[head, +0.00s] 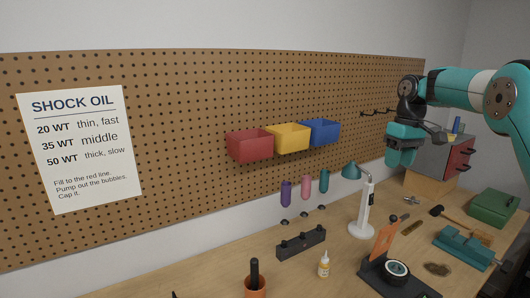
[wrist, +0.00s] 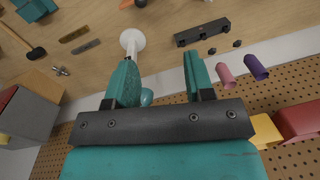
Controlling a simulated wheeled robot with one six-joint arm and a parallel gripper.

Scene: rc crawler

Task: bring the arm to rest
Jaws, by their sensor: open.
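My gripper (head: 402,158) is raised in front of the pegboard at the right of the head view, above the bench and clear of it. In the wrist view my gripper (wrist: 158,75) shows two teal fingers spread apart, with nothing held between them.
Red (head: 249,146), yellow (head: 288,138) and blue (head: 321,132) bins hang on the pegboard (head: 200,90). A grey cabinet (head: 432,157) stands behind my gripper. The bench holds a dark block (head: 301,243), a bottle (head: 324,264), a teal vise (head: 463,247) and a green box (head: 493,208).

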